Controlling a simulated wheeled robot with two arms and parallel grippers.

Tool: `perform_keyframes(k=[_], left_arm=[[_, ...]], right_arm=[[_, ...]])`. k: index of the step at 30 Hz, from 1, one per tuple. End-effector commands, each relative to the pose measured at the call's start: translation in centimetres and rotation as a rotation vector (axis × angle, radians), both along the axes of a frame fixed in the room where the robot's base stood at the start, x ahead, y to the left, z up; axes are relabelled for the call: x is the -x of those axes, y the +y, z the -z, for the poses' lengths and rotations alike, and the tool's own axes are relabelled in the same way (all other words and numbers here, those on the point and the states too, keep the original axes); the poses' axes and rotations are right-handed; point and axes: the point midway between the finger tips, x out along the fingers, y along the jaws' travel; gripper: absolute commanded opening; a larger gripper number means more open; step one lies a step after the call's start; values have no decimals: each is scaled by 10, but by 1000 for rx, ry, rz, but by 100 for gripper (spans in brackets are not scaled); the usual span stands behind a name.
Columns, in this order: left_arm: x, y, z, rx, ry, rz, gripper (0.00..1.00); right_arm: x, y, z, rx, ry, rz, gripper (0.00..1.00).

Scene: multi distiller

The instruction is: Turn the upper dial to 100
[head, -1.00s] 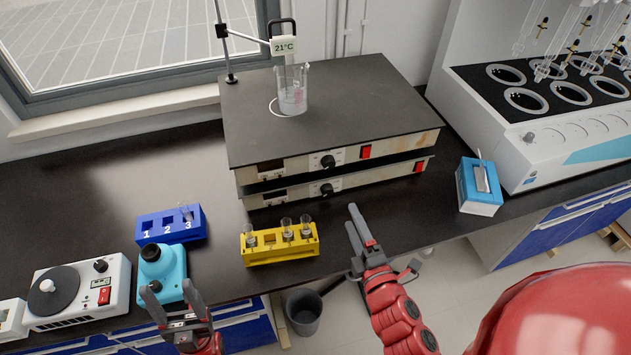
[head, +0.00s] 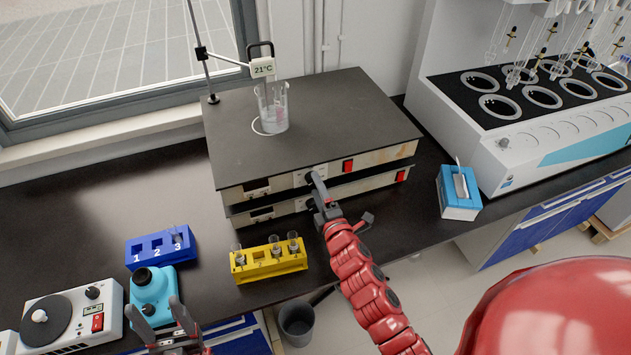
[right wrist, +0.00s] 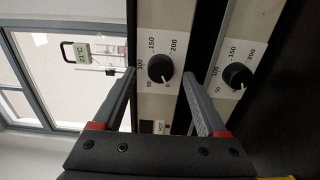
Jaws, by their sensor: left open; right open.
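Two hot plates are stacked, the upper one (head: 300,120) on the lower one (head: 275,212). My right gripper (head: 316,188) is at their front panels and hides the dials in the head view. In the right wrist view, the black upper dial (right wrist: 160,69) shows between the fingertips of my open right gripper, one on each side; I cannot tell whether they touch it. Its white mark seems to point near 0 on a scale up to 200. The lower dial (right wrist: 237,76) is right of the right finger. My left gripper (head: 157,312) is open and empty at the lower left.
A beaker (head: 272,108) stands on the upper plate beside a thermometer display (head: 263,69) reading 21°C. A yellow rack (head: 270,263), a blue rack (head: 147,251), a turquoise device (head: 152,290) and a blue box (head: 459,205) stand on the dark bench. A white distiller (head: 520,150) is at right.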

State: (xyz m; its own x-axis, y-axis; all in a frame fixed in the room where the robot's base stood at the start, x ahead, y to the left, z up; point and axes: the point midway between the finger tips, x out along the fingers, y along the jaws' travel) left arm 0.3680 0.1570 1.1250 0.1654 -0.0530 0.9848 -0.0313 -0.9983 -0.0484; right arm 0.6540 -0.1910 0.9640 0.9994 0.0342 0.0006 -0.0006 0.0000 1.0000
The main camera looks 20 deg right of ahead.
Motion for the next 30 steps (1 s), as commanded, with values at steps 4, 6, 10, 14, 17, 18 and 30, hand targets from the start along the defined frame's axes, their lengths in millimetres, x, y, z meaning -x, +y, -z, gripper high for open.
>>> perform_keyframes(k=[4, 6, 10, 14, 17, 18, 30], left_arm=[[0, 0, -5, 0, 0, 0, 64], [0, 0, -5, 0, 0, 0, 64], [0, 0, -5, 0, 0, 0, 64], [0, 0, -5, 0, 0, 0, 64], [0, 0, -5, 0, 0, 0, 64], [0, 0, -5, 0, 0, 0, 64], [0, 0, -5, 0, 0, 0, 64]], right_arm=[[-12, 0, 1, 1, 4, 1, 75], [-15, 1, 1, 1, 2, 0, 75], [-17, 1, 1, 1, 0, -2, 75], [-16, 1, 1, 0, 1, -1, 75], [-16, 1, 1, 0, 1, -1, 64], [-16, 1, 1, 0, 1, -1, 57], [-16, 1, 1, 0, 2, -1, 0]])
